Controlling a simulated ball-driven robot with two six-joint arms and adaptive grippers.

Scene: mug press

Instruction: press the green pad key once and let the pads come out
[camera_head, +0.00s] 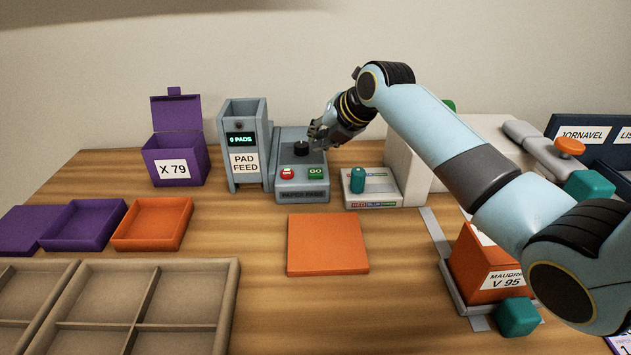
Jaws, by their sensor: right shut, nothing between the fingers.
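The grey pad feed (245,150) stands at the back of the table, with a lit display reading "0 PADS". My right gripper (318,134) is shut and empty. It is at the back right of the paper pads box, above and behind the green key; whether it touches the box I cannot tell. No pads show. My left gripper is not in view.
A grey box with a teal knob (357,180) stands just right of the paper pads box. An open purple box (176,158) marked "X 79" is at left. A flat orange plate (327,245) lies in front. My right arm spans the right side.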

